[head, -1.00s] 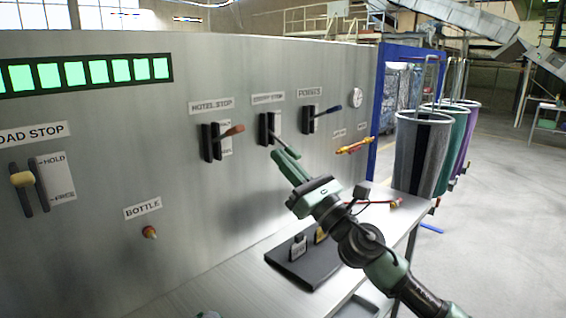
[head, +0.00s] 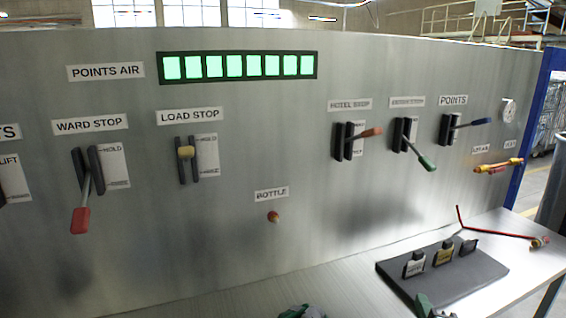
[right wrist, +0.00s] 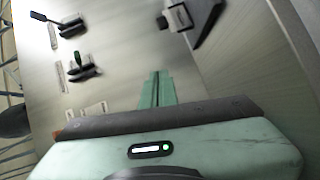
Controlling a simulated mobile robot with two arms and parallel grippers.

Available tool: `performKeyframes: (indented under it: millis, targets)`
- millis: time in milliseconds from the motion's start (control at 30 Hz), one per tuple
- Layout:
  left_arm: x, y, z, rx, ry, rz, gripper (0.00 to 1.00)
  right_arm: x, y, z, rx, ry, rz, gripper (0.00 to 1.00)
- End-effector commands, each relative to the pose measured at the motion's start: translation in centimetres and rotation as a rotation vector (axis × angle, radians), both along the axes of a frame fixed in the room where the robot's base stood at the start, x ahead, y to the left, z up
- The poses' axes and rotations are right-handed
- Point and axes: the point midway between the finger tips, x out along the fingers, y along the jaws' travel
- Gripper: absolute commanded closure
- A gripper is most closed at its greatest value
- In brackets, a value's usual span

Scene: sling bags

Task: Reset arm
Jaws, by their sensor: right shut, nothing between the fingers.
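My right gripper (head: 424,303) shows at the bottom edge of the head view, low in front of the dark tray and well below the levers. In the right wrist view its green fingers (right wrist: 158,84) are together with nothing between them. A small green part at the bottom centre of the head view (head: 302,312) seems to be my left gripper; its jaws cannot be made out. The green-handled lever (head: 420,157) on the grey panel (head: 330,225) slants down to the right, apart from my gripper.
An orange-handled lever (head: 365,134) and a blue-handled lever (head: 470,123) flank the green one. A red lever (head: 82,215) hangs down at left. The dark tray (head: 400,284) bears several tags on the bench (head: 345,275). A red rod (head: 490,233) lies behind it.

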Motion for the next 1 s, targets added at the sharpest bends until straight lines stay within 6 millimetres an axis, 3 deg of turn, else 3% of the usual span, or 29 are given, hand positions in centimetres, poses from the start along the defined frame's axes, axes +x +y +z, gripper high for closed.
performKeyframes:
  millis: [33,100,200,300,500,700,767,1000]
  targets:
    - [0.0,0.0,0.0,0.000,0.000,0.000,0.71,-2.3,0.5,-3.3,0.145,0.087,-0.044,1.00]
    - [0.0,0.0,0.0,0.000,0.001,0.000,0.71,-5.6,1.3,-7.4,0.336,0.205,-0.119,1.00]
    - [0.0,0.0,0.0,0.000,0.001,0.000,0.71,-10.4,2.8,-11.9,0.559,0.356,-0.230,1.00]
    - [-0.1,0.1,0.0,0.000,0.001,-0.001,0.71,-14.4,4.1,-14.8,0.715,0.472,-0.327,1.00]
    - [0.0,0.1,0.0,0.000,0.001,0.000,0.71,-20.9,6.5,-17.9,0.920,0.644,-0.488,1.00]
    - [0.0,0.1,0.0,0.001,0.000,-0.001,0.71,-26.6,8.8,-19.5,1.067,0.788,-0.635,1.00]
    - [0.0,0.1,0.0,0.001,0.000,-0.001,0.71,-28.2,9.5,-19.7,1.104,0.829,-0.680,1.00]
    - [0.0,0.1,0.0,0.001,0.000,0.000,0.71,-26.6,9.6,-26.6,1.086,0.849,-0.690,1.00]
